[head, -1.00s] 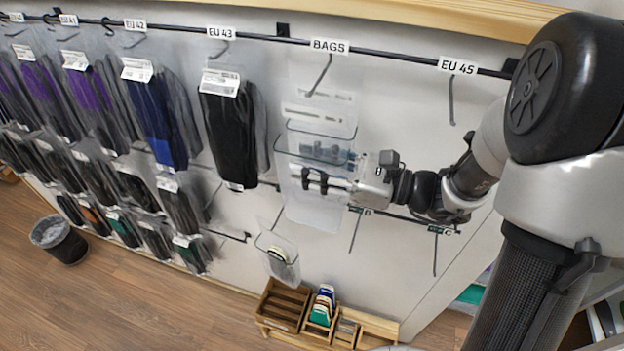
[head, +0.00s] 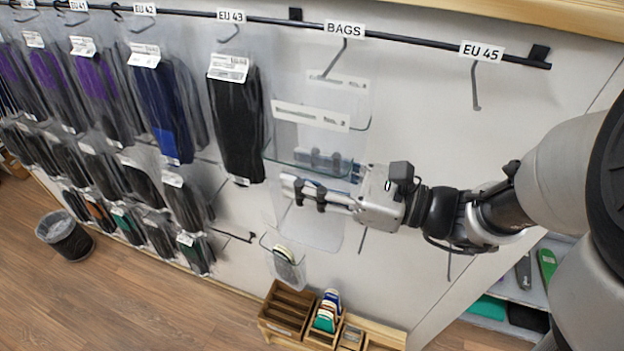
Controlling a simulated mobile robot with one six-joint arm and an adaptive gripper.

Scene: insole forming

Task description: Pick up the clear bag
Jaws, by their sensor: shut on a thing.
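Clear bags hang under the BAGS sign (head: 344,29) in the head view. The front clear bag (head: 318,235) has a white strip (head: 310,116) across its top. My gripper (head: 300,190) is shut on this bag at about its middle, coming from the right. The bag's top strip sits below and in front of the hook (head: 333,60). Another clear bag with a pale strip (head: 342,83) shows behind it, close to the hook. My fingers hide part of the front bag, and the exact grip point is hard to see.
Packed insoles (head: 238,125) hang in rows on the left. An empty hook (head: 476,87) is under EU 45 on the right. A small clear pouch (head: 284,258) hangs below the bag. A wooden organizer (head: 287,309) stands beneath, and a bin (head: 64,238) is on the floor at left.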

